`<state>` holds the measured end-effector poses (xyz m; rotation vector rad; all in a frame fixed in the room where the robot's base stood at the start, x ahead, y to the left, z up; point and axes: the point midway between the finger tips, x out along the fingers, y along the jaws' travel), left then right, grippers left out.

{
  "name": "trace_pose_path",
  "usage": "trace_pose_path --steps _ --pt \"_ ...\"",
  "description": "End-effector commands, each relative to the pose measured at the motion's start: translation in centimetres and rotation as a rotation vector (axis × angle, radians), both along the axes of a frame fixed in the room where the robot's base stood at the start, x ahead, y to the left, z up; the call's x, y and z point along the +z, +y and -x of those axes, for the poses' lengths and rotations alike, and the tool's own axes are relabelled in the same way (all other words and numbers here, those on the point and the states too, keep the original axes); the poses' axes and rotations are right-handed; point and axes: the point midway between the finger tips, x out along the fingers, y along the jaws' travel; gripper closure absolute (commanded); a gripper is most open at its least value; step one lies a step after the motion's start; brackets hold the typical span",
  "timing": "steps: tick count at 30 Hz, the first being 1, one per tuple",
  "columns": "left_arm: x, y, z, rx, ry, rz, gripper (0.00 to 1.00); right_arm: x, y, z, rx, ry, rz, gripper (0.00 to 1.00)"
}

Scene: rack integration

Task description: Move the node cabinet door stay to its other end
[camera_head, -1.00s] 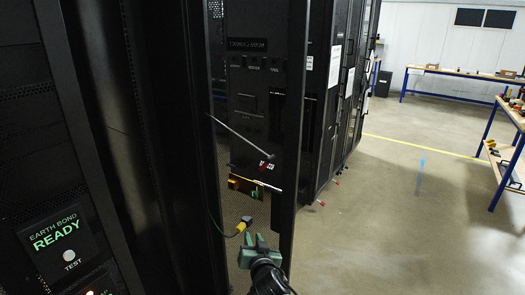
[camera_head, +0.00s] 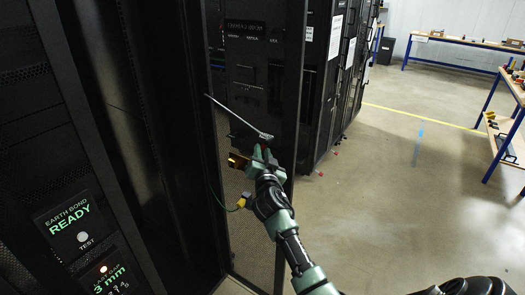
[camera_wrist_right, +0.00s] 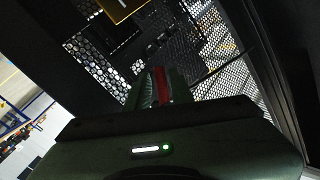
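The door stay (camera_head: 236,115) is a thin grey rod. In the head view it slopes from the cabinet frame at left down to its right end near the door (camera_head: 291,100). My right gripper (camera_head: 264,152) is just below that right end, fingers pointing up. In the right wrist view a red piece (camera_wrist_right: 162,84) shows at the fingers of my right gripper (camera_wrist_right: 160,88), and a thin dark rod runs off to the right from there. Whether the fingers are closed on the red piece is unclear. My left gripper is not in view.
A green cable with a yellow plug (camera_head: 243,201) hangs below the gripper. More cabinets (camera_head: 340,80) stand behind the door.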

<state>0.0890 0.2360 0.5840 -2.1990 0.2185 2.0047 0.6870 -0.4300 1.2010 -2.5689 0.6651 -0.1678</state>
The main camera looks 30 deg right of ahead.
Motion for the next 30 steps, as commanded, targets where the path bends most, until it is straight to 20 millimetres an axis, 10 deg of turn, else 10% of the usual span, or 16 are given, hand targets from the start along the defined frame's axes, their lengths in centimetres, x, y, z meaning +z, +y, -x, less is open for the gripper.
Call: trace_pose_path --steps 7,10,30 --pt "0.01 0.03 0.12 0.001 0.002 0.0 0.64 -0.03 -0.06 -0.14 0.0 0.0 0.001 0.78" --pt "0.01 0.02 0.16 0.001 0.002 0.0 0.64 -0.04 -0.05 -0.13 0.0 0.0 0.001 1.0" --pt "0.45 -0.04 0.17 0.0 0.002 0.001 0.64 0.06 -0.3 0.47 0.002 0.171 0.071 1.0"
